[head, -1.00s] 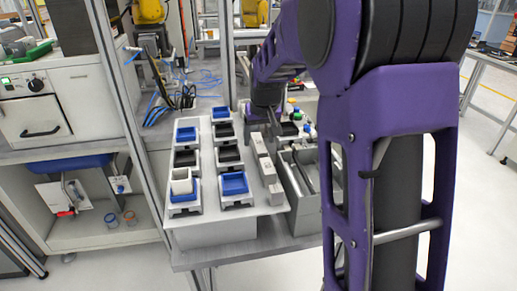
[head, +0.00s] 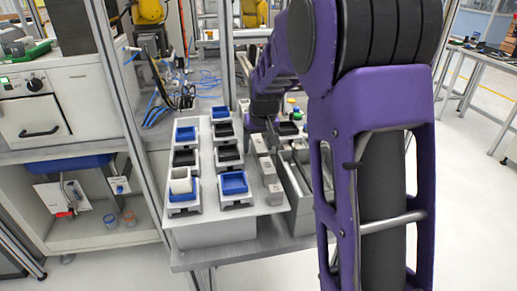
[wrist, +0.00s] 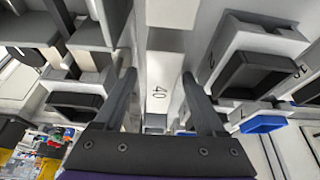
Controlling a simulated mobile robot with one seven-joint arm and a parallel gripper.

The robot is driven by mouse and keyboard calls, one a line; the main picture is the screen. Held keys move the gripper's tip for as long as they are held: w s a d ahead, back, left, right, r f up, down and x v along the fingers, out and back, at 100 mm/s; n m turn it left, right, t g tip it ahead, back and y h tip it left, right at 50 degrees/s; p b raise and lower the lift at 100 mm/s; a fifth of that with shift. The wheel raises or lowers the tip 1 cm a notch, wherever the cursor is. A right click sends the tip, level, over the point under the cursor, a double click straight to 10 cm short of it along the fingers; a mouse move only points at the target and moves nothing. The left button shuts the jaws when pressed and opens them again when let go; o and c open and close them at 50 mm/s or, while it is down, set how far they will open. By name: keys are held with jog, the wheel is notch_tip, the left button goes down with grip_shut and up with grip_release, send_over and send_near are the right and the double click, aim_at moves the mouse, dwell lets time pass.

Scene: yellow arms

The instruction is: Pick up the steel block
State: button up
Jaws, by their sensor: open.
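A row of grey steel blocks (head: 266,168) stands along the right side of the light table in the head view. My gripper (head: 272,135) is at the far end of this row, pointing down, and is partly hidden by my purple arm. In the wrist view my gripper (wrist: 159,78) is open, with one dark finger on each side. A pale grey piece marked "40" (wrist: 160,70) shows between the fingers; it appears to be a steel block or its holder, I cannot tell which. No contact with the fingers is visible.
Black and blue trays (head: 234,183) in grey holders stand left of the row. A black tray (wrist: 255,75) is close to the right finger in the wrist view. A grey open bin (head: 297,190) stands to the right. Small coloured items lie behind my gripper.

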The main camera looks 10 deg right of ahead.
grip_shut()
dwell(0.3)
jog(key=shift+r, duration=0.1)
dwell(1.0)
